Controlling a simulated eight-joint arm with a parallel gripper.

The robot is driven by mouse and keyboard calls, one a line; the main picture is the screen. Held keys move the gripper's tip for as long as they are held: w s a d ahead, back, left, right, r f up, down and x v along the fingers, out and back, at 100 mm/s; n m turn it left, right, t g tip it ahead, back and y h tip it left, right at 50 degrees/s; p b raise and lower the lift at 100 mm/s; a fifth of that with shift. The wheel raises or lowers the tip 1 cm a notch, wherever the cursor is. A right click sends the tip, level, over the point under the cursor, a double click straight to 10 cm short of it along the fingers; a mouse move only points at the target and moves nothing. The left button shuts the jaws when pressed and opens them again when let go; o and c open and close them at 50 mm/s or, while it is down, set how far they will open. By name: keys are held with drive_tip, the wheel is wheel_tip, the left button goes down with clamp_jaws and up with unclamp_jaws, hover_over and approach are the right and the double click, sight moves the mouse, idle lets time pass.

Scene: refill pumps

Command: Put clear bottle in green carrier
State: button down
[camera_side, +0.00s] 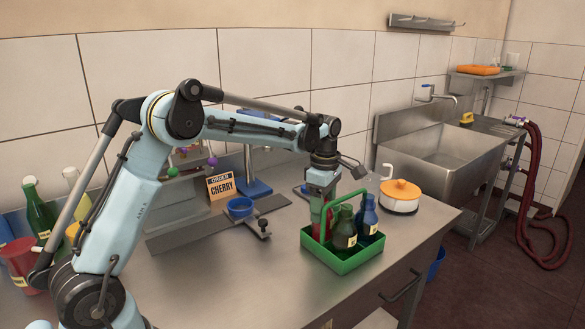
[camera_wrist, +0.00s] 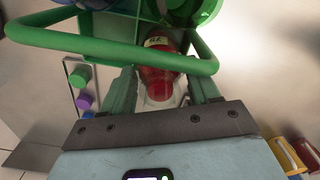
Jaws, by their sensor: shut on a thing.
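My gripper (camera_side: 322,188) points down over the back-left part of the green carrier (camera_side: 345,264). It is shut on a clear bottle with red contents (camera_side: 317,220), which also shows between the fingers in the wrist view (camera_wrist: 157,72). The bottle's lower part is hidden behind the carrier's wall and handle, so I cannot tell whether it rests on the carrier floor. The carrier's handle crosses in front of the bottle in the wrist view. A dark green bottle (camera_side: 344,230) and a blue bottle (camera_side: 368,218) stand in the carrier beside it.
A white pot with an orange lid (camera_side: 401,194) stands right of the carrier. An order card reading CHERRY (camera_side: 221,186) and a blue cup on a metal bracket (camera_side: 240,207) are to the left. More bottles stand at the far left. The counter in front-left is clear.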

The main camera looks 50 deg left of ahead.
drive_tip(key=shift+f, duration=0.15)
drive_tip(key=shift+c, duration=0.8)
unclamp_jaws()
drive_tip(key=shift+r, duration=4.5)
drive_tip(key=shift+s+d+r, duration=0.15)
drive_tip(key=s+d+r+m+t, duration=0.2)
drive_tip(key=s+d+m+t, duration=0.25)
drive_tip(key=s+m, duration=0.6)
drive_tip(key=s+d+f+m+t, duration=0.2)
drive_tip(key=s+f+m, duration=0.3)
drive_tip(key=s+m, duration=0.3)
drive_tip(key=d+m, duration=0.1)
drive_tip(key=m, duration=0.2)
drive_tip(key=shift+s+d+f, duration=0.2)
drive_tip(key=shift+s+f, duration=0.2)
